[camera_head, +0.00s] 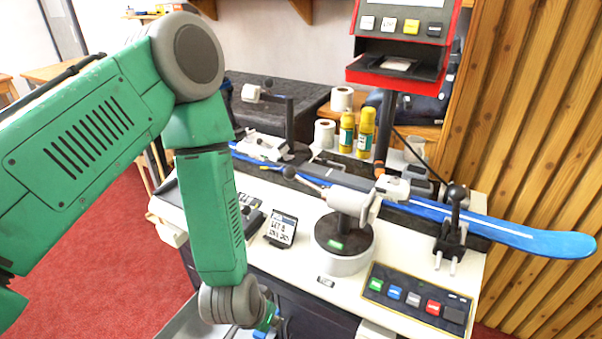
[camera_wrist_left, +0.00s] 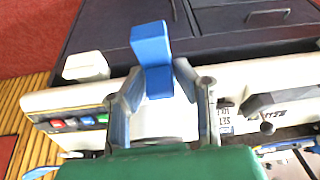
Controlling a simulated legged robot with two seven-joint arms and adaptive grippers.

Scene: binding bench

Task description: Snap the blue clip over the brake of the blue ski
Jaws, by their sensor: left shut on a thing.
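The blue ski (camera_head: 540,241) lies clamped along the bench, its tip reaching past the right end. Pale binding parts sit on it, one (camera_head: 392,188) right of centre and one (camera_head: 262,147) farther left. I cannot clearly make out the brake. My left gripper (camera_head: 268,318) is low at the front of the bench, well away from the ski and partly hidden by its own wrist. In the left wrist view, my left gripper (camera_wrist_left: 158,88) is shut on the blue clip (camera_wrist_left: 151,52), which sticks out beyond the fingertips. My right gripper is not in view.
A grey device with a lever (camera_head: 345,203) stands on a round base between my arm and the ski. A panel with coloured buttons (camera_head: 415,298) is at the front right. A small display (camera_head: 281,229), yellow bottles (camera_head: 365,130) and a black clamp (camera_head: 452,232) also crowd the bench.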

